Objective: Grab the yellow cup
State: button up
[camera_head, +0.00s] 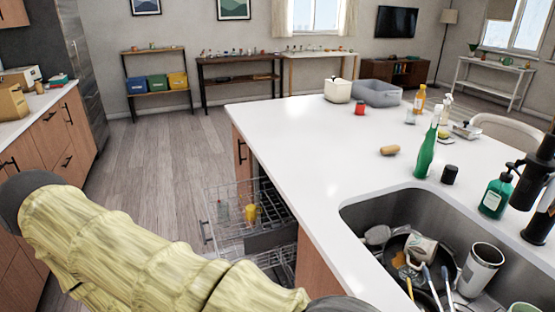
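A small yellow cup (250,214) is in the pulled-out upper wire rack (225,238) of the dishwasher, at the left side of the island. It looks upright, but it is small and partly crossed by the rack wires. A clear glass-like item stands left of it in the rack. My arm, in a pale yellow sleeve, crosses the lower left in front of the rack's lower part. My gripper does not show in this view, so its place relative to the cup cannot be told.
The white island counter (300,140) holds a green bottle (427,148), a dark jar (449,174), a soap dispenser (496,195) and a brown roll-like item (389,151). The sink (400,207) holds a pan and several dishes. Wooden floor (150,165) left of the rack is clear.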

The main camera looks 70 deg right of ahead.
aim_at(251, 214)
jog(key=z, duration=1.4)
